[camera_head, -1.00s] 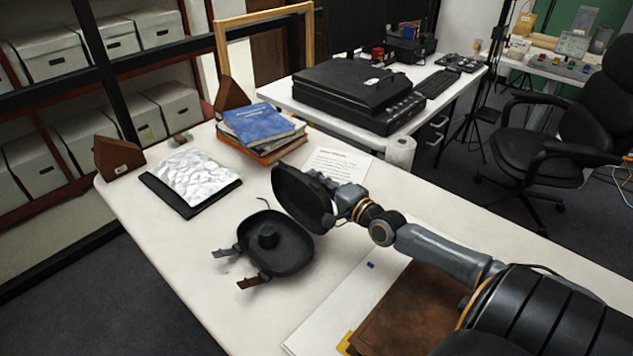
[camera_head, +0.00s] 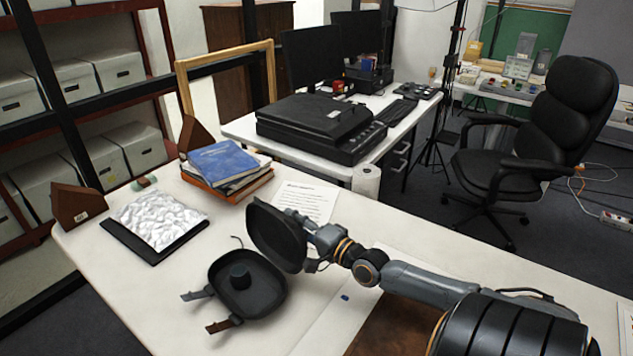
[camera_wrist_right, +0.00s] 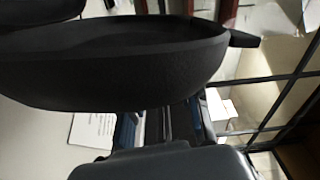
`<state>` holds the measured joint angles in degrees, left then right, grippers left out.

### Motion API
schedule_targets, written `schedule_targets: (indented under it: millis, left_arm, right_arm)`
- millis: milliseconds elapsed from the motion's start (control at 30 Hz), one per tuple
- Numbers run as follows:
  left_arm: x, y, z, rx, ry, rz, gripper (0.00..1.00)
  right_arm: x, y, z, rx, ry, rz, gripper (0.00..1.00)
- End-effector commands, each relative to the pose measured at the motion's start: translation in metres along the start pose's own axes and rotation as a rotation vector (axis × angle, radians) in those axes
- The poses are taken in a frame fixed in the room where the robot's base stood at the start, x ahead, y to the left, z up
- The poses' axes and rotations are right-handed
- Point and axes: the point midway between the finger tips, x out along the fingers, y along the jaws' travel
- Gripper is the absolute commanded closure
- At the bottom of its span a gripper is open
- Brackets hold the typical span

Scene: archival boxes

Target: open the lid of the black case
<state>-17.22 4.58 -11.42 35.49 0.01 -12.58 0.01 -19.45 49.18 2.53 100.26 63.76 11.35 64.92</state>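The black case stands open on the white table in the head view. Its base (camera_head: 262,296) holds a round dark piece (camera_head: 239,276), and two latches (camera_head: 224,326) stick out from its front left side. Its lid (camera_head: 276,236) stands raised, near upright and tilted, at the far right side of the base. My right gripper (camera_head: 318,236) is at the outer, right side of the lid, close against it. Its fingertips are mostly hidden, so I cannot see whether they grip. In the right wrist view the lid (camera_wrist_right: 110,65) fills the upper middle. My left gripper is not in view.
A silvery crumpled sheet on a black board (camera_head: 162,222), a stack of books (camera_head: 225,168) and a printed page (camera_head: 308,200) lie behind the case. A brown folder (camera_head: 390,328) lies under my right arm. The table's front left is clear.

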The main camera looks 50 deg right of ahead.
Motion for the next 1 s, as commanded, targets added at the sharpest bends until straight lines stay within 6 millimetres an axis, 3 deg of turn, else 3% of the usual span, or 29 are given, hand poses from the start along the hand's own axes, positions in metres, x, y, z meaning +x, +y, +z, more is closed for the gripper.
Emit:
schedule_targets:
  millis: [300, 500, 1000]
  left_arm:
    - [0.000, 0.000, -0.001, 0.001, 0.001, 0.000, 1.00]
    - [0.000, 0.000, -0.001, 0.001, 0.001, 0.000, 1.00]
    - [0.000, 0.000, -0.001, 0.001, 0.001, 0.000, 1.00]
  right_arm:
    - [-0.055, 0.003, 0.001, -0.001, -0.004, 0.009, 0.68]
    - [-0.078, 0.002, 0.001, -0.001, -0.002, 0.006, 0.68]
    - [-0.088, 0.001, 0.001, -0.001, -0.002, 0.003, 0.68]
